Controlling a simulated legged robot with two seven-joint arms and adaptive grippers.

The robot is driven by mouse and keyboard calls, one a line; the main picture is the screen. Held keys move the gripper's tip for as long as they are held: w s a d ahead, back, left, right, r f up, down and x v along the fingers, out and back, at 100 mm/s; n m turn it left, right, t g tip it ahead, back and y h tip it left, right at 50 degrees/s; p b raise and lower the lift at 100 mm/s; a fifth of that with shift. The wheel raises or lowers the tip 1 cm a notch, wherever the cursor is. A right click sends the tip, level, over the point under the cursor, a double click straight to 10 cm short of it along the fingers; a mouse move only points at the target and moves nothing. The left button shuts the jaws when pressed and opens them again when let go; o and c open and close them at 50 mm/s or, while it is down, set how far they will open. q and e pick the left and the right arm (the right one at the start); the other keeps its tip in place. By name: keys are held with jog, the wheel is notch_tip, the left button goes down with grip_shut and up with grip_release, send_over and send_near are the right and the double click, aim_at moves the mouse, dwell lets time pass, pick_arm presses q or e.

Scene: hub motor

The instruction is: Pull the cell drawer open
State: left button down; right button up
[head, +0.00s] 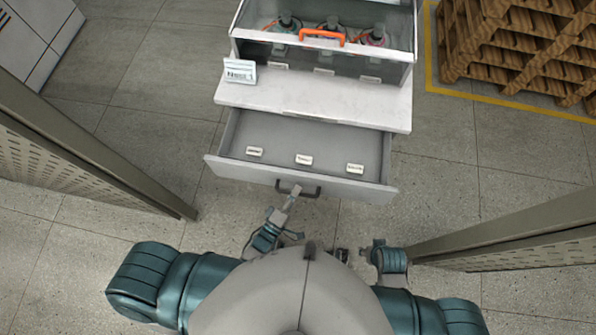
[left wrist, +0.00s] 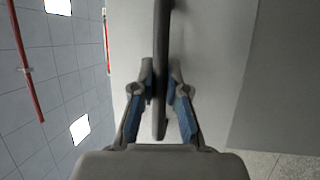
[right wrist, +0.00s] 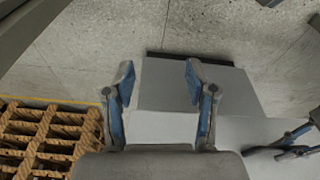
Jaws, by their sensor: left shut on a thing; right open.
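The cell drawer (head: 225,170) is grey and stands pulled out from the white cabinet, its inside showing with several small white labels. Its dark bar handle (head: 312,192) is on the front panel. My left gripper (head: 294,192) is at the handle. In the left wrist view my left gripper (left wrist: 160,88) has its fingers on both sides of the handle (left wrist: 161,40), shut on it. In the right wrist view my right gripper (right wrist: 158,75) is open and empty, with floor and a grey cabinet surface beyond its fingers. In the head view it is mostly hidden near my body.
Above the drawer is a white counter (head: 310,104) with a small label stand (head: 240,70). A clear-fronted case with an orange handle (head: 322,36) holds several motors. Grey perforated panels (head: 80,160) stand left and right (head: 520,235). Wooden pallets (head: 520,45) are at the back right.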

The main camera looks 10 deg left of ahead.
pick_arm(q)
jog(key=shift+s+f, duration=0.3)
jog(key=shift+s, duration=0.6)
jog(key=c, duration=1.3)
grip_release()
jog(key=shift+c, duration=0.2)
jog(key=shift+o, duration=0.8)
jog(key=shift+w+r, duration=0.1)
jog(key=shift+w, duration=0.05)
jog(key=v, duration=1.2)
